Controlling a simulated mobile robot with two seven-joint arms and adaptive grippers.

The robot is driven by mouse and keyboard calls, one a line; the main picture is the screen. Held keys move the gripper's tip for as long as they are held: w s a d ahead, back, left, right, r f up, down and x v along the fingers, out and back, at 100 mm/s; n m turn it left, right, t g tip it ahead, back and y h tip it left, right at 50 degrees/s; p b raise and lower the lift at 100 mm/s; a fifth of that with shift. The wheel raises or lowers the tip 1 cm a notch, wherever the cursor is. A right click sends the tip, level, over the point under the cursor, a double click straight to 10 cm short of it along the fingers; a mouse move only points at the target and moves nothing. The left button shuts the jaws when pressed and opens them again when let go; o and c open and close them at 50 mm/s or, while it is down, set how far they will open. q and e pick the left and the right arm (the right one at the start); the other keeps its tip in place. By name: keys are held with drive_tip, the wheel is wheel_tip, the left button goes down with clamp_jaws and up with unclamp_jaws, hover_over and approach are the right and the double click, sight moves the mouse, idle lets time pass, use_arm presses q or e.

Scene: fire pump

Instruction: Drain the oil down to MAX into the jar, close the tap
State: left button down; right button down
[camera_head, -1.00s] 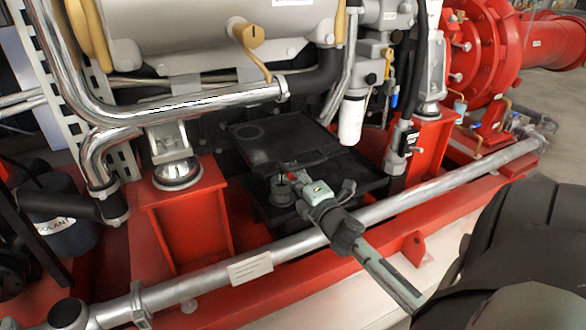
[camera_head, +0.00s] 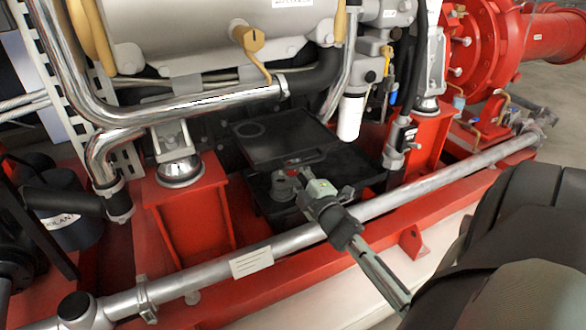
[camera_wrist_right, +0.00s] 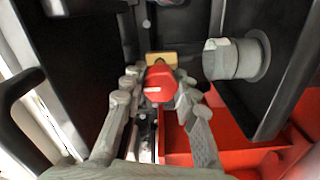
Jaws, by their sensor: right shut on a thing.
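In the right wrist view a red tap handle (camera_wrist_right: 160,84) sits between the fingertips of my right gripper (camera_wrist_right: 160,92), in front of a brass part (camera_wrist_right: 161,59). The gripper is shut on the red handle. In the head view my right gripper (camera_head: 300,177) is low beside the engine, over the dark trays. The oil level and any MAX mark are not visible. My left gripper is out of view.
A black flat panel (camera_head: 282,136) lies above a black tray (camera_head: 355,173). A silver pipe (camera_head: 400,200) runs along the red base frame in front. A white filter (camera_head: 349,117) hangs above, and red supports (camera_head: 190,215) stand at the left.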

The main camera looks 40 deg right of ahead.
drive_tip(key=c, duration=1.1)
unclamp_jaws()
drive_tip(key=shift+c, duration=0.2)
drive_tip(key=v, duration=1.2)
